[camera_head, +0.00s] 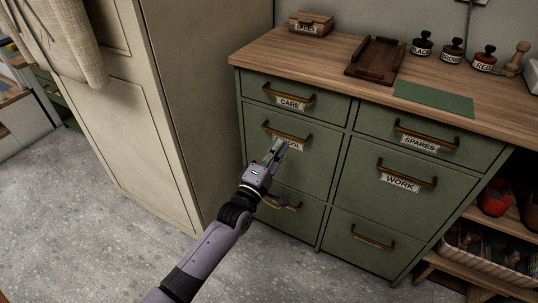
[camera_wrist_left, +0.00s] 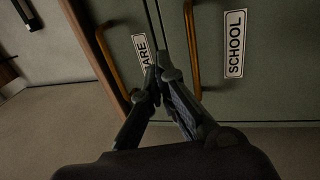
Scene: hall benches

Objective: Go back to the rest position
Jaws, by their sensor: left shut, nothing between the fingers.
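My left gripper (camera_head: 274,153) is in front of the green drawer cabinet (camera_head: 331,177), by the left column of drawers. It is shut and empty. In the head view its fingers cover part of the SCHOOL label on the second drawer. In the left wrist view the shut fingers (camera_wrist_left: 157,82) point at the drawer fronts, between the CARE label (camera_wrist_left: 144,55) and the SCHOOL label (camera_wrist_left: 235,44). The SCHOOL drawer handle (camera_head: 287,134) is close to the fingertips; I cannot tell whether they touch. All the drawers look closed. My right gripper is not in view.
The wooden top holds a small box (camera_head: 311,23), a brown tray (camera_head: 376,58), a green mat (camera_head: 433,98) and several stamps. A tall beige cupboard (camera_head: 209,90) stands left of the cabinet. Shelves with a basket (camera_head: 480,262) are at right. The grey floor (camera_head: 75,215) at left is clear.

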